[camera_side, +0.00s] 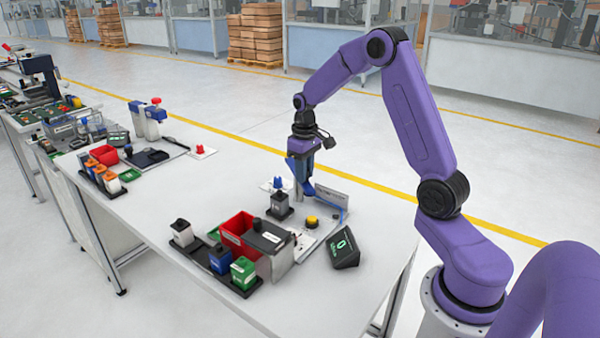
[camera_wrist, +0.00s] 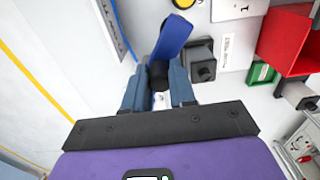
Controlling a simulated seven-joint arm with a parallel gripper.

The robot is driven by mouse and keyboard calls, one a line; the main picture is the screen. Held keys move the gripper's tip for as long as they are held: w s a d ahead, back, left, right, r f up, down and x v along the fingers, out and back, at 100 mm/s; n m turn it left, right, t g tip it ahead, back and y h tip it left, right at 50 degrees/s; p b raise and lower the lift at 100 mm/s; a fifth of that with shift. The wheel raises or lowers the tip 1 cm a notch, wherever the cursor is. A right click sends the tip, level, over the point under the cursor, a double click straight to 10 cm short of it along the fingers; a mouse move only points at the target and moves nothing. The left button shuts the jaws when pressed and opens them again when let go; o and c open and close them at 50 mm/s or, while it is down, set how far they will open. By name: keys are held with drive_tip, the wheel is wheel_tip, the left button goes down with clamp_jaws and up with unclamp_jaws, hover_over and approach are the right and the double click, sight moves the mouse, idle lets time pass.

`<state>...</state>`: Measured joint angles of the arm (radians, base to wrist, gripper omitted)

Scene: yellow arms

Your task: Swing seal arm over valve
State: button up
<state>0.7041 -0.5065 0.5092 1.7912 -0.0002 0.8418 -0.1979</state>
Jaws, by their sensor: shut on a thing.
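My gripper (camera_side: 302,190) is low over the near workstation. In the wrist view its blue fingers (camera_wrist: 159,93) are shut around a dark cylindrical grip. A blue flat bar, apparently the seal arm (camera_wrist: 172,38), reaches away from this grip. I cannot tell for sure which part is the valve. My fingers hide the grip in the side view.
A red bin (camera_side: 237,227) and several small canisters stand to the left. A yellow button (camera_side: 312,221) and a black display (camera_side: 344,249) are in front.

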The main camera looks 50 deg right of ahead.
drive_tip(key=shift+w+a, duration=0.25)
drive_tip(key=shift+a, duration=0.1)
drive_tip(key=shift+w+a, duration=0.1)
drive_tip(key=shift+w, duration=0.05)
drive_tip(key=shift+w+a, duration=0.3)
drive_tip(key=shift+w, duration=0.1)
idle(0.4)
